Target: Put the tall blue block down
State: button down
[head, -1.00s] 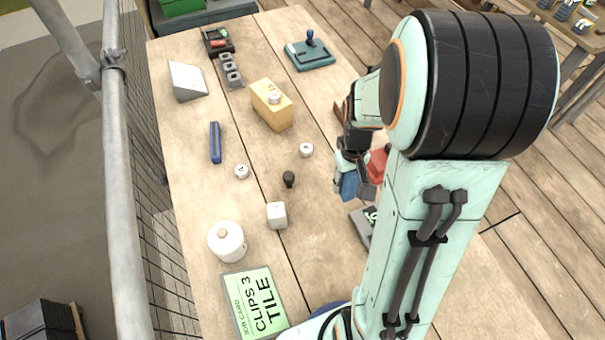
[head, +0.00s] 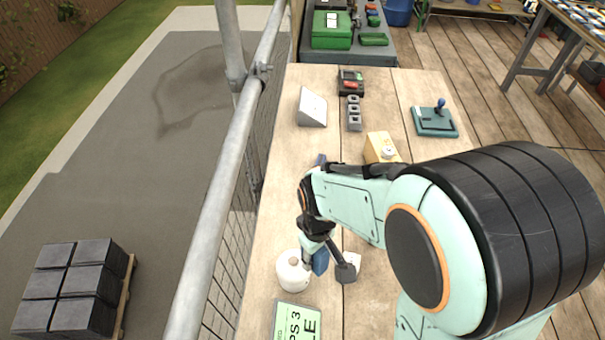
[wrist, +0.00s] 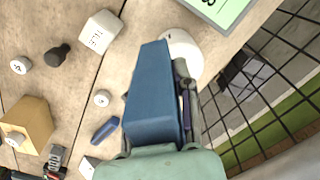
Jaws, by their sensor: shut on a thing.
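The tall blue block (wrist: 152,88) is upright between the fingers of my gripper (head: 328,262). In the wrist view it fills the middle, with a dark finger beside it. In the head view the blue block (head: 320,262) shows only in part behind the fingers. My gripper is shut on it over the left side of the wooden bench, just right of the white round jar (head: 292,272). I cannot tell whether the block's bottom touches the bench (head: 270,215).
A white cube (wrist: 100,31), a black knob (wrist: 57,55) and a small blue bar (wrist: 105,130) lie nearby. A green job card (head: 297,320) lies in front. A yellow box (head: 380,148) stands farther back. A metal rail (head: 228,150) and mesh run along the bench's left edge.

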jog(key=w+a+f, duration=0.1)
jog(key=w+f, duration=0.2)
jog(key=w+a+f, duration=0.1)
jog(key=w+f, duration=0.1)
jog(key=w, duration=0.2)
jog(key=w+a+f, duration=0.2)
jog(key=w+f, duration=0.1)
jog(key=w, duration=0.1)
jog(key=shift+f, duration=0.3)
jog(key=shift+w+a+f, duration=0.1)
jog(key=shift+w+f, duration=0.05)
jog(key=shift+f, duration=0.8)
jog(key=shift+w+f, duration=0.15)
jog(key=shift+f, duration=0.75)
jog(key=shift+f, duration=0.15)
jog(key=c, duration=0.9)
grip_release()
notch_tip(320, 180, up, 12)
jog(key=shift+r, duration=0.2)
